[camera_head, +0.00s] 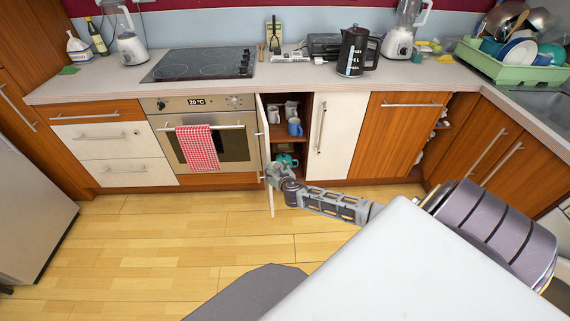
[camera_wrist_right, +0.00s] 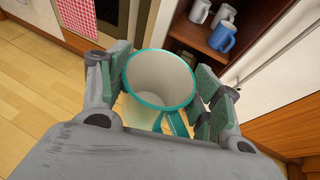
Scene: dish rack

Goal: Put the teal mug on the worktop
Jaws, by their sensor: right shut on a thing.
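The teal mug (camera_wrist_right: 160,75), with a teal rim and handle and a pale inside, sits between the fingers of my right gripper (camera_wrist_right: 162,88) in the right wrist view. The gripper is shut on it, and the mug's opening faces the camera. In the head view my right gripper (camera_head: 275,172) is low in front of the open cupboard. Teal mug surfaces (camera_head: 287,160) show just behind it, but I cannot tell there which part is the held mug. The worktop (camera_head: 110,82) runs above the cupboards. My left gripper is not in view.
The open cupboard door (camera_head: 266,150) stands just left of my gripper. A blue mug (camera_head: 294,127) and pale mugs stand on the shelf above. On the worktop are a hob (camera_head: 200,65), a black kettle (camera_head: 355,50) and a green dish rack (camera_head: 510,70). Worktop near the front left is clear.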

